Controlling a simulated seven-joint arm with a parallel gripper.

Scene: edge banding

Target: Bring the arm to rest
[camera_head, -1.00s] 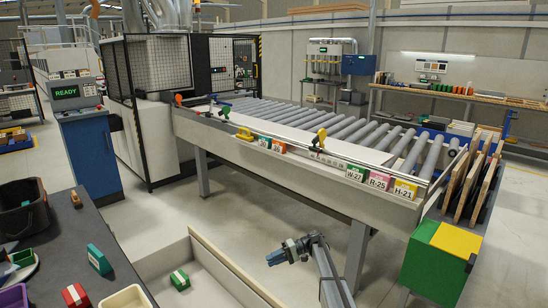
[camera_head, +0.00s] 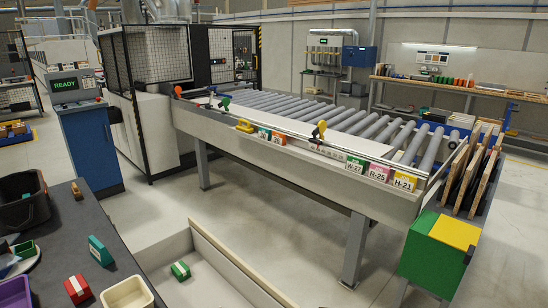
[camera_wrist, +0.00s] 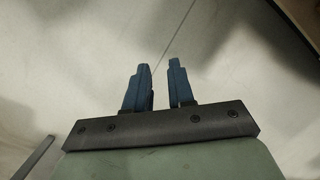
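My gripper (camera_wrist: 160,82) shows in the wrist view with its two blue fingers a little apart and nothing between them. My arm and gripper do not show in the head view.
The roller conveyor (camera_head: 270,155) with labelled cards crosses the middle. A green and yellow box (camera_head: 432,258) stands at its right end. A dark table (camera_head: 75,240) with a bin and blocks is at the left, beside a pale open-topped box (camera_head: 215,262) holding a green block (camera_head: 180,270). Floor under the conveyor is clear.

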